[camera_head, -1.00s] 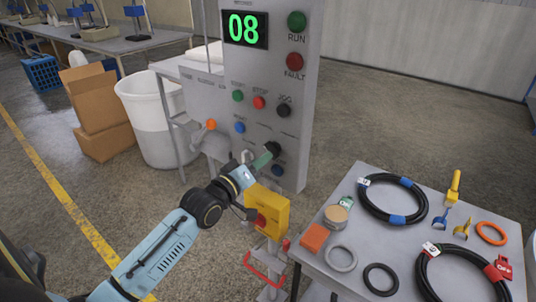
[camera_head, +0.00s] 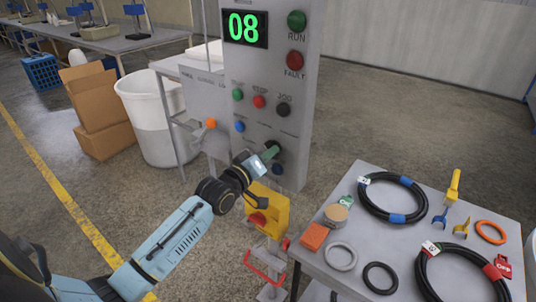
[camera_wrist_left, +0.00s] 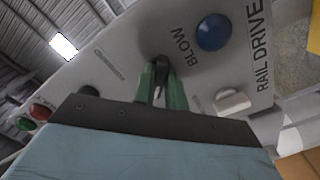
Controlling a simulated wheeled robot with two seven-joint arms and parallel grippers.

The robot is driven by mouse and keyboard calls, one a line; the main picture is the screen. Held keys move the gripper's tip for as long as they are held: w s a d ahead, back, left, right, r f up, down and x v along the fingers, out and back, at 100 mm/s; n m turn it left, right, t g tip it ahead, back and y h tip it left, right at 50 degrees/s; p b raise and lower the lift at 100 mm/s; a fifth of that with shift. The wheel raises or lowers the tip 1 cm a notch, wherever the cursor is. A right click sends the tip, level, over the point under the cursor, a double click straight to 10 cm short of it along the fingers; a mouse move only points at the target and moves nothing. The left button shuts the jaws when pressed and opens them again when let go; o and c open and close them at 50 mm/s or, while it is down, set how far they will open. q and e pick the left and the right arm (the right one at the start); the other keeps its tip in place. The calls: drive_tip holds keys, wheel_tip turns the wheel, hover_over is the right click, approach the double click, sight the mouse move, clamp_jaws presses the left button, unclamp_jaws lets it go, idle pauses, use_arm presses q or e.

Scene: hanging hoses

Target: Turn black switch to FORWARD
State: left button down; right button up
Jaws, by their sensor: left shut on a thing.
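The control panel (camera_head: 262,185) stands in the middle of the head view. Its black switch (camera_wrist_left: 163,62) shows between my green fingertips in the left wrist view. My left gripper (camera_head: 272,153) reaches the lower right part of the panel and covers most of the switch in the head view. In the left wrist view its two fingers (camera_wrist_left: 161,78) are closed around the switch. I cannot read a FORWARD mark or tell which way the switch points. My right gripper is not in view.
A blue button (camera_wrist_left: 213,32) and a pale switch (camera_wrist_left: 232,101) sit close to my fingers. A yellow box (camera_head: 268,209) on a stand is just below my wrist. A grey table (camera_head: 400,245) with hoses stands at right. A white bin (camera_head: 152,125) stands at left.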

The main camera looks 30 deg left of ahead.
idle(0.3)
use_arm(q)
drive_tip(key=shift+a+m+p, duration=0.15)
drive_tip(key=shift+m+p, duration=1.75)
drive_tip(key=shift+m, duration=2.4)
drive_tip(key=c, duration=1.4)
unclamp_jaws()
drive_tip(key=shift+c, duration=0.2)
drive_tip(key=s+a+b, duration=0.1)
drive_tip(key=s, duration=1.2)
drive_tip(key=shift+s, duration=0.2)
